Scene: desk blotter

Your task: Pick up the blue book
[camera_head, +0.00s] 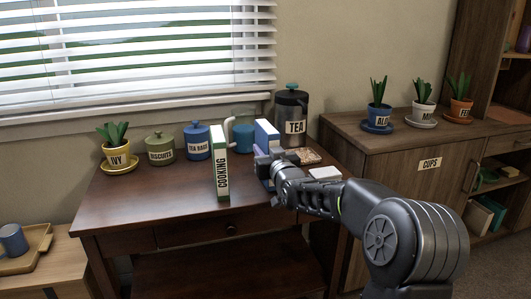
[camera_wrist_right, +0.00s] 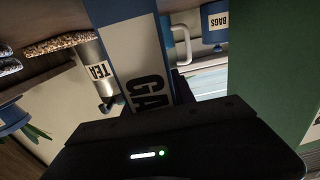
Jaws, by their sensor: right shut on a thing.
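The blue book (camera_head: 268,137) stands upright near the middle of the dark desk, right of the green COOKING book (camera_head: 220,165). My right gripper (camera_head: 266,160) is shut on the blue book and covers the middle of its spine. In the right wrist view, the blue book (camera_wrist_right: 117,9) has a white label with the letters GA, and the gripper hides the rest. I cannot tell whether its base touches the desk. My left gripper is not in view.
The green book also shows close by in the wrist view (camera_wrist_right: 275,70). Behind are a TEA canister (camera_head: 294,127), a teal mug (camera_head: 243,138), a blue TEA BAGS jar (camera_head: 197,141) and a BISCUITS jar (camera_head: 160,150). A white pad (camera_head: 325,173) lies right. The desk's front left is clear.

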